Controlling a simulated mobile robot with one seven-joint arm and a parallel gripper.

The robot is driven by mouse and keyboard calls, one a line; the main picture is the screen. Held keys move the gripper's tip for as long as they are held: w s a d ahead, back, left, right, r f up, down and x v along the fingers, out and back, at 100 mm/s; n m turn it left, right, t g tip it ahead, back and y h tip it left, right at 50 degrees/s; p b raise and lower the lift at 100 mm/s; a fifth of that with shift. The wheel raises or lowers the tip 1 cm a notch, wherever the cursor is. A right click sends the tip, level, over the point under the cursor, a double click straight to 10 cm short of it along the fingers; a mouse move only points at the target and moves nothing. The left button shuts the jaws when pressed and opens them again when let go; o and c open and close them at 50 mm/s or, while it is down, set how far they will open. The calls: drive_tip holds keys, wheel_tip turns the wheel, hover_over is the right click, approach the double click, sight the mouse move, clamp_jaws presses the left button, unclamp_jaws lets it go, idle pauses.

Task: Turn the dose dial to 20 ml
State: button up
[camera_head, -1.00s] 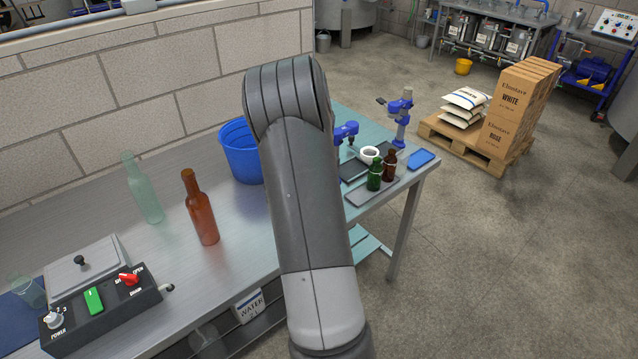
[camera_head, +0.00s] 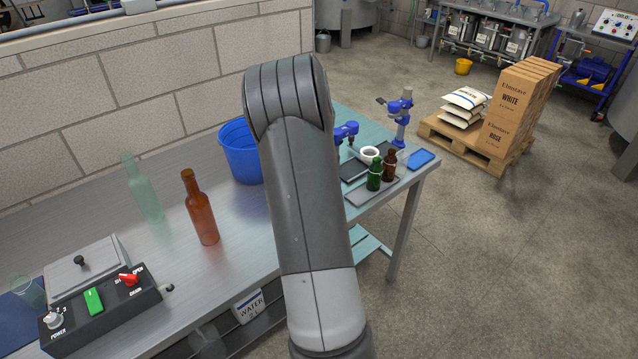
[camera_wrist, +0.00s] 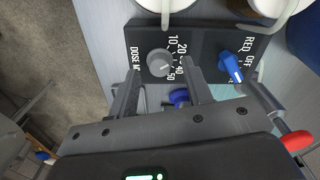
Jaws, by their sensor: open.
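In the wrist view the dose dial is a round grey knob (camera_wrist: 159,63) on a dark panel (camera_wrist: 199,39). White numbers 10, 20, 40 and 50 curve along its right side, with "DOSE" lettering on its left. A faint pale mark shows on the knob, too small to read its setting surely. My gripper (camera_wrist: 164,68) is open, with one finger on each side of the knob and visible gaps; whether the fingertips reach its depth I cannot tell. In the head view my arm hides the gripper and the dial.
In the wrist view a blue selector knob (camera_wrist: 231,67) sits close right of the right finger, and a red knob (camera_wrist: 297,140) lies farther right. In the head view, the steel bench holds an orange bottle (camera_head: 201,208), a blue bucket (camera_head: 240,155) and a control box (camera_head: 103,309).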

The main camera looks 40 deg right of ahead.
wheel_tip(320, 180, up, 10)
idle(0.3)
drive_tip(key=shift+f, duration=0.15)
drive_tip(key=s+a+r+n+t, duration=0.1)
drive_tip(key=s+a+r+n, duration=0.2)
drive_tip(key=a, duration=0.4)
drive_tip(key=s+a+r+n+t, duration=0.1)
drive_tip(key=s+a+r+n, duration=0.15)
drive_tip(key=a+r, duration=0.35)
drive_tip(key=s+a+r+n+t, duration=0.1)
drive_tip(key=s+a+r+n, duration=0.15)
drive_tip(key=a, duration=0.55)
drive_tip(key=s+a+n+t, duration=0.2)
drive_tip(key=s+a+n, duration=0.5)
drive_tip(key=s+a, duration=0.6)
drive_tip(key=s, duration=0.2)
drive_tip(key=shift+s+a+t, duration=0.3)
drive_tip(key=shift+s+a, duration=0.05)
drive_tip(key=shift+a, duration=0.05)
